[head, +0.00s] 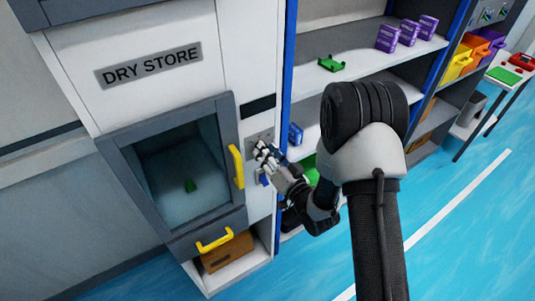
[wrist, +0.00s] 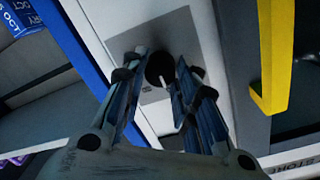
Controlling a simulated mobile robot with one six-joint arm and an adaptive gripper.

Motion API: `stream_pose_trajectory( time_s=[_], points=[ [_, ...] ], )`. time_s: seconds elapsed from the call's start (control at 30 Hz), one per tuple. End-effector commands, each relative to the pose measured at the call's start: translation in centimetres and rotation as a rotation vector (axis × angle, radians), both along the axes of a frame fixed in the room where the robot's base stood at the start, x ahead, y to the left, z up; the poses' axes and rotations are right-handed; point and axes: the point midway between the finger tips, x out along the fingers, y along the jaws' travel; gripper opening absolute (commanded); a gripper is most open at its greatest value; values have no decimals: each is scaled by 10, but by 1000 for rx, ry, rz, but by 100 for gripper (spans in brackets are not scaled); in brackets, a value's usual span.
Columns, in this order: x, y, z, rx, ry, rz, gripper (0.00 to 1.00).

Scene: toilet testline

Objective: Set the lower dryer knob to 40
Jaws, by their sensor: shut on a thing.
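The dryer is the white cabinet with the DRY STORE label (head: 149,67). A grey control plate (head: 261,136) is on its front, right of the yellow door handle (head: 236,166). In the wrist view, a dark round knob (wrist: 160,68) with a white pointer line sits on the plate. My gripper (head: 261,150) is at the plate, its fingers shut on the knob from both sides; it also shows in the wrist view (wrist: 161,78). Scale marks and the number set cannot be read. In the head view my gripper hides the knob.
The dryer's window door (head: 180,165) is shut, with a small green part (head: 190,185) behind it. Below is an open bay with a cardboard box (head: 228,252). Shelves with purple boxes (head: 388,38) and a green part (head: 331,64) stand at the right. Blue floor (head: 460,210) is clear.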

Motion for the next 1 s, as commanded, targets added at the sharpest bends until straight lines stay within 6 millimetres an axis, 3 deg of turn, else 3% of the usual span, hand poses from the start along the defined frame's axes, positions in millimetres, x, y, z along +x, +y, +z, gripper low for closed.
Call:
stream_pose_trajectory(
  time_s=[0.17, 0.2, 0.47, 0.83, 1.0],
  points=[
    [0, 0, 0, -1, -1, 1, 4],
    [0, 0, 0, -1, -1, 1, 30],
    [0, 0, 0, -1, -2, 1, 47],
    [-2, -1, 0, -2, -1, -1, 48],
    [-19, -14, 0, -2, 3, -3, 48]
  ],
)
